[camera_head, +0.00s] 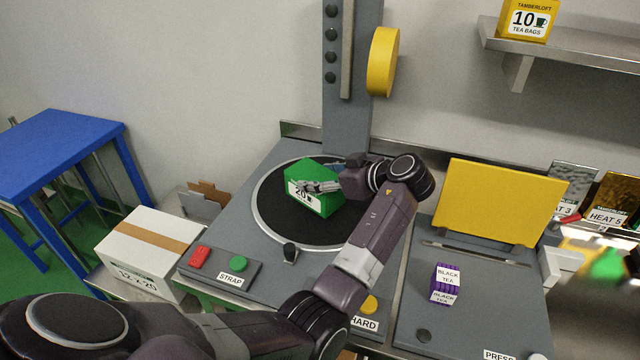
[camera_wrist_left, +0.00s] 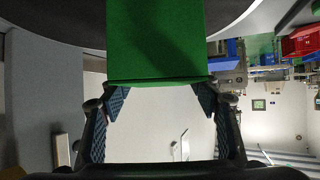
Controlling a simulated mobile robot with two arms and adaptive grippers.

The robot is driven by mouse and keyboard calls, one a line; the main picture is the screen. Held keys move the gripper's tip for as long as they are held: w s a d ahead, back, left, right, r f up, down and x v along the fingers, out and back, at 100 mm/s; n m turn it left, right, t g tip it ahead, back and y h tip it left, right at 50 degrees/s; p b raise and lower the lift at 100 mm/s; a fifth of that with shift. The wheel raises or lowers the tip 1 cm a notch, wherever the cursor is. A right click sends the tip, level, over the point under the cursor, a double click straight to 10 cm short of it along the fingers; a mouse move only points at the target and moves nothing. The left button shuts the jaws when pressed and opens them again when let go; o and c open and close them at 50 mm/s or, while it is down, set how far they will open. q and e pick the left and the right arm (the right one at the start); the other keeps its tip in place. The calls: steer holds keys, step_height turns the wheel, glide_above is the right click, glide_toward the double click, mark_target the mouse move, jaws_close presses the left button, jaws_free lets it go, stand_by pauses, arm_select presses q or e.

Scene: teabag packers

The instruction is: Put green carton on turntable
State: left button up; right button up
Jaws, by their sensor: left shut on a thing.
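The green carton (camera_head: 326,203), with a white label reading 20, is at the black round turntable (camera_head: 275,222) in the head view. It appears upright on or just above the disc; I cannot tell if it touches. My left gripper (camera_head: 318,187) is shut on the carton, reaching it from the right side. In the left wrist view the green carton (camera_wrist_left: 157,45) fills the upper middle, between the two fingers of my left gripper (camera_wrist_left: 158,105). My right gripper is not in view.
A control box with a red button (camera_head: 199,257) and a green button (camera_head: 239,263) sits at the front left. A purple tea pack (camera_head: 446,284) lies on the right panel before a yellow plate (camera_head: 499,202). A taped white box (camera_head: 143,254) stands left.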

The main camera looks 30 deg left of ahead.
arm_select(q)
step_height(320, 180, down, 3)
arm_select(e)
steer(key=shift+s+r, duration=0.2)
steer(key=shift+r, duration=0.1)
arm_select(q)
steer(key=o, duration=1.1)
steer(key=shift+f, duration=0.1)
steer(key=shift+o, duration=0.2)
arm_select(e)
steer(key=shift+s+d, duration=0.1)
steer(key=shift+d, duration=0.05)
